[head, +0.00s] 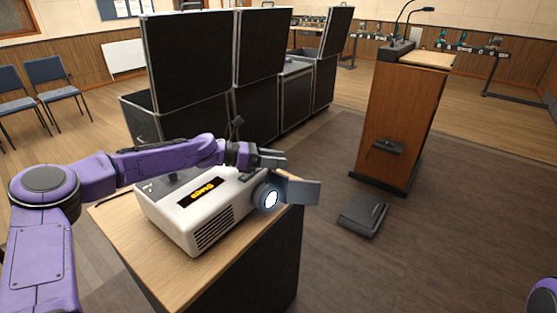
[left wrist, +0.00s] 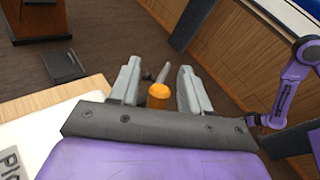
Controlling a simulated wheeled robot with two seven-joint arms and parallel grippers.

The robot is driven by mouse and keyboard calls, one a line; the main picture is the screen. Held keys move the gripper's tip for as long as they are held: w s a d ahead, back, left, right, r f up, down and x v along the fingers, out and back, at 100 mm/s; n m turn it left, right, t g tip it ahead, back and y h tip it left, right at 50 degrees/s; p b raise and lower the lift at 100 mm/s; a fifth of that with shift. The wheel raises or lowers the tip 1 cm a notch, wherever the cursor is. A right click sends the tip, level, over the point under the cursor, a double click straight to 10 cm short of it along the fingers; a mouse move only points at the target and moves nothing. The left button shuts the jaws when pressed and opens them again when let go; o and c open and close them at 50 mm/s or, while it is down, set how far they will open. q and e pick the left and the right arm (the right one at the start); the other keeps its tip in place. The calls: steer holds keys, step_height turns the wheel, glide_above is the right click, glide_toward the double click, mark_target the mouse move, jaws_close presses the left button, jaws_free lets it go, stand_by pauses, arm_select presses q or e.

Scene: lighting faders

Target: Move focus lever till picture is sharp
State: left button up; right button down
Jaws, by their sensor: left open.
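The white projector (head: 205,222) stands on a small wooden-topped stand, with yellow lettering on a dark panel and a pale glowing lens (head: 271,199) at its right end. My left gripper (head: 272,157) reaches over the projector close to the lens. In the left wrist view its two grey fingers (left wrist: 158,72) are spread apart. An orange knob (left wrist: 158,96), likely the focus lever's tip, shows between them, with a gap on both sides. In the head view the lever is hidden. My purple right arm (left wrist: 290,85) shows in the left wrist view; its gripper is not clear. No projected picture is visible.
A grey flap (head: 302,191) sticks out beside the lens. Tall black cases (head: 190,65) stand behind the projector. A wooden lectern (head: 398,125) and a black floor box (head: 362,214) are to the right, with open floor between.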

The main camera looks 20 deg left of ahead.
arm_select(q)
steer(key=v, duration=0.9)
steer(key=shift+s+a+r, duration=0.1)
steer(key=shift+s+a, duration=0.1)
steer(key=shift+a, duration=0.1)
steer(key=shift+d, duration=0.1)
